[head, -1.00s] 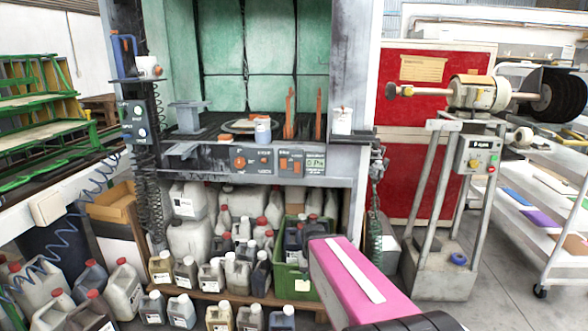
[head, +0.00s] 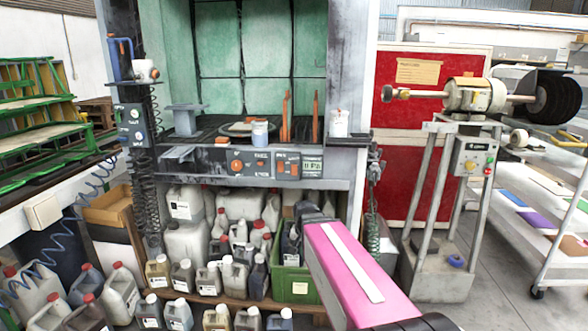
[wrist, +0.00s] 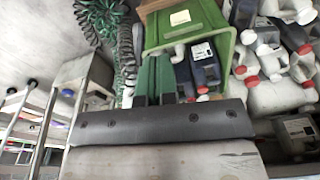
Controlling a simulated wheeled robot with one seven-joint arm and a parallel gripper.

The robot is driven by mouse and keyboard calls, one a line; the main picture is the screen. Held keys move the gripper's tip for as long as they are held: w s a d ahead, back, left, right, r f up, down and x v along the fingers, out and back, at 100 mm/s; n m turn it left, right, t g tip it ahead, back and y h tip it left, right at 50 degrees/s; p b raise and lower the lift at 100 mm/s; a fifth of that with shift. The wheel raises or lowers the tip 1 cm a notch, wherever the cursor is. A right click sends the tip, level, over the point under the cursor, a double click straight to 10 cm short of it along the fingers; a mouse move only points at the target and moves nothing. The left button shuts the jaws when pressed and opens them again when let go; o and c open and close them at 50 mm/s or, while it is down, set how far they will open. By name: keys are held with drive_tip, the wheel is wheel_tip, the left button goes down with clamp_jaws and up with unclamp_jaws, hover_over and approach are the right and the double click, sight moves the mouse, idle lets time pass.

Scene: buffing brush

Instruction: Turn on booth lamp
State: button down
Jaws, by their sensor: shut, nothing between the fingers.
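The spray booth's front panel (head: 208,164) shows in the head view, with an orange round knob (head: 237,165) at its middle and an orange switch block (head: 287,165) to the right. Their labels are too small to read, so I cannot tell which control works the lamp. My pink arm link reaches in from the bottom right. My gripper (head: 310,210) shows dark at its far end, below and right of the panel and apart from it. In the wrist view my gripper (wrist: 158,80) is shut and empty, with the green crate behind it. The panel is not in the wrist view.
Several jugs (head: 190,240) and a green crate (head: 292,282) fill the space under the booth. A cup (head: 260,132) and orange uprights stand on its ledge. A buffing machine (head: 445,200) stands right, a small box with a hose (head: 132,125) left.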

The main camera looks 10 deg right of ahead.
sight(294, 166)
drive_tip(key=w+r+m+t, duration=0.1)
drive_tip(key=w+r+m, duration=0.4)
drive_tip(key=r, duration=0.5)
drive_tip(key=w+a+r+m+t, duration=0.1)
drive_tip(key=w+r+m, duration=0.4)
drive_tip(key=r, duration=0.6)
drive_tip(key=w+a+r+m+t, duration=0.1)
drive_tip(key=w+r+m, duration=0.4)
drive_tip(key=r, duration=0.6)
drive_tip(key=shift+m+t+h, duration=0.3)
drive_tip(key=shift+m+h, duration=0.1)
drive_tip(key=shift+m, duration=0.2)
drive_tip(key=shift+w, duration=0.15)
drive_tip(key=w+f, duration=0.2)
drive_tip(key=f, duration=0.1)
drive_tip(key=w+d+f, duration=0.1)
drive_tip(key=w+f, duration=0.4)
drive_tip(key=shift+d+f, duration=0.3)
drive_tip(key=shift+d, duration=0.05)
drive_tip(key=shift+w+d, duration=0.15)
drive_tip(key=shift+w, duration=0.25)
drive_tip(key=shift+r, duration=0.1)
